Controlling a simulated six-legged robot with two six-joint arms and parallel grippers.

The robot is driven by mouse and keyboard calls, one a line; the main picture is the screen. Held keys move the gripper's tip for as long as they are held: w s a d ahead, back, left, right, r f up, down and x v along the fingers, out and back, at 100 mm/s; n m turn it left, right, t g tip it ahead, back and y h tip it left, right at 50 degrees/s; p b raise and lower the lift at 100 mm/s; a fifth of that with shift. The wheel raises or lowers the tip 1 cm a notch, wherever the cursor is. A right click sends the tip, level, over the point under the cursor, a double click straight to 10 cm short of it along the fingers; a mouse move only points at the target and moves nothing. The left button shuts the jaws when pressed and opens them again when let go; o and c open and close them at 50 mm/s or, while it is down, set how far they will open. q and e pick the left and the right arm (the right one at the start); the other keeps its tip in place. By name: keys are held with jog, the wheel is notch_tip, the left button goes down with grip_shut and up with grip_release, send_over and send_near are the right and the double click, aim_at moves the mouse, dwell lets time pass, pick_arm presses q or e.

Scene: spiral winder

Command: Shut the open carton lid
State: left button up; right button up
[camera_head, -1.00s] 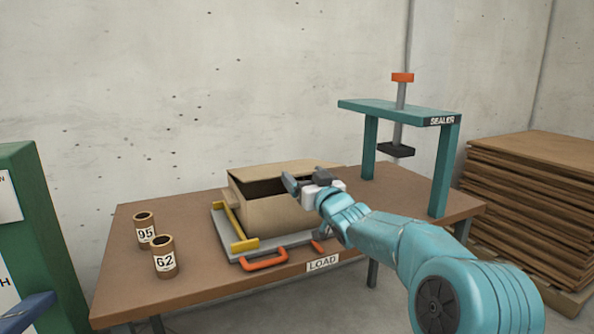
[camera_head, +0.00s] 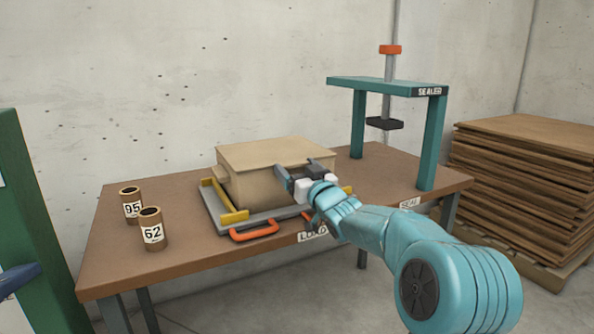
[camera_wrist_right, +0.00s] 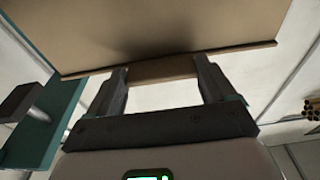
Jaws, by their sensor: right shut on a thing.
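The brown carton (camera_head: 258,188) sits on a grey tray on the table. Its lid (camera_head: 275,153) lies about level across the top, with a thin dark line under its front edge; I cannot tell if it is fully seated. My right gripper (camera_head: 303,172) is at the lid's front edge, toward the right. In the right wrist view its two fingers (camera_wrist_right: 163,82) stand apart with a brown strip of the lid (camera_wrist_right: 163,70) between them, so it is shut on the lid. The fingers hide part of that edge. My left gripper is not in view.
The grey tray (camera_head: 214,207) has yellow rails and an orange handle (camera_head: 254,231). The teal sealer (camera_head: 388,87) stands at back right. Flat brown sheets (camera_head: 525,185) are stacked beyond the table (camera_head: 190,264).

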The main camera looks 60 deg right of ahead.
jog(key=shift+w+f, duration=0.15)
jog(key=shift+f, duration=0.75)
jog(key=o, duration=1.2)
jog(key=shift+o, duration=0.7)
jog(key=shift+w+d+f, duration=0.15)
jog(key=shift+w+d, duration=0.05)
jog(key=p+v, duration=0.1)
jog(key=v, duration=1.5)
jog(key=shift+s+a+r+p, duration=0.2)
jog(key=shift+s+r+p, duration=0.05)
jog(key=shift+r+p, duration=0.1)
